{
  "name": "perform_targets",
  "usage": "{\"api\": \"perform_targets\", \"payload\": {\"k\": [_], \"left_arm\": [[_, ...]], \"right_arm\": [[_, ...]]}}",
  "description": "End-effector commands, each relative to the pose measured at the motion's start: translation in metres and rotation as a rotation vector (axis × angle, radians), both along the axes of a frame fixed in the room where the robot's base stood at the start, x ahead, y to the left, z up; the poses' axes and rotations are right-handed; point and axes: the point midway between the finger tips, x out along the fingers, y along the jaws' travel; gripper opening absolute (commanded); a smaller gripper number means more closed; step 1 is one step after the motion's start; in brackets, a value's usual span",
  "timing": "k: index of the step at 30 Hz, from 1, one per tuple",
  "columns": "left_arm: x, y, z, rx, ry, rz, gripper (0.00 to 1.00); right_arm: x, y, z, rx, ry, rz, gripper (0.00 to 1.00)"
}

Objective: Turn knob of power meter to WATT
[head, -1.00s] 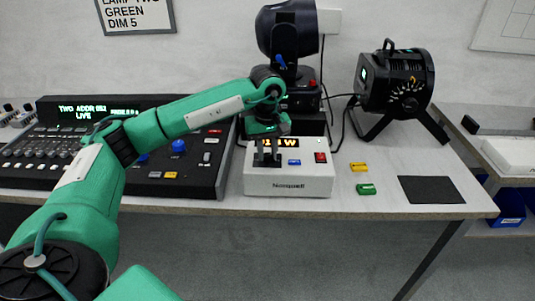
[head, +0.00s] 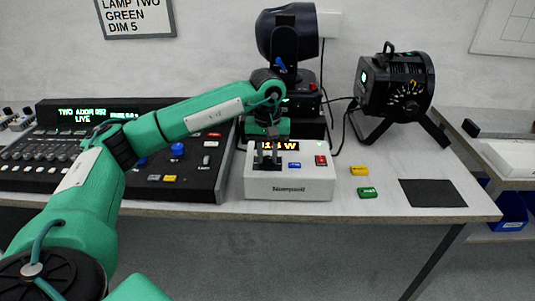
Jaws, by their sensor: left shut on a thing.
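The power meter (head: 289,187) is a white box near the front edge of the table, with a red rocker switch, a small blue button and an amber display partly hidden by my arm. The visible part of the display reads like "1.4 W", with its left side covered. My left gripper (head: 267,165) points down onto the left part of the meter's top. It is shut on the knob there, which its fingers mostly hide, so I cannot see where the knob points. My right gripper is not in view.
A lighting console (head: 165,160) stands left of the meter. A moving-head lamp (head: 287,35) is behind it and a black par can (head: 396,82) at right. A yellow block (head: 359,170), a green block (head: 367,193) and a black mat (head: 432,193) lie right of the meter.

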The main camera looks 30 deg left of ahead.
Motion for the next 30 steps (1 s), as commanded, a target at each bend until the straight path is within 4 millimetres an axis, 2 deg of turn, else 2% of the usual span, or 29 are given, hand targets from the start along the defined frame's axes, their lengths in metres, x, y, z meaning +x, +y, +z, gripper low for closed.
{"api": "perform_targets", "payload": {"k": [1,2,5,13,17,20,30], "left_arm": [[0.001,0.001,0.002,-0.001,-0.005,0.002,0.0],[0.001,0.001,0.002,-0.001,-0.005,0.002,0.25],[0.001,0.001,0.002,0.0,-0.004,0.002,0.45],[0.0,0.0,0.001,0.0,-0.001,0.001,0.45],[0.001,0.0,0.008,-0.001,-0.004,0.001,0.45],[0.001,0.0,0.023,-0.002,-0.003,0.001,0.45],[0.001,0.0,0.102,-0.001,-0.005,0.001,0.45]], "right_arm": [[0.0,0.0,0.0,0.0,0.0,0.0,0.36],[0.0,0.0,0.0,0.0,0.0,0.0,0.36],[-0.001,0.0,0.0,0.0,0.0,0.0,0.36],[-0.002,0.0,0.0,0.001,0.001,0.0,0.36],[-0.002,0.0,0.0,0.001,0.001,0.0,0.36],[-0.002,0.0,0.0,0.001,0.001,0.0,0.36],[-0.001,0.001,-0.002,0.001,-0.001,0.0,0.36]]}}
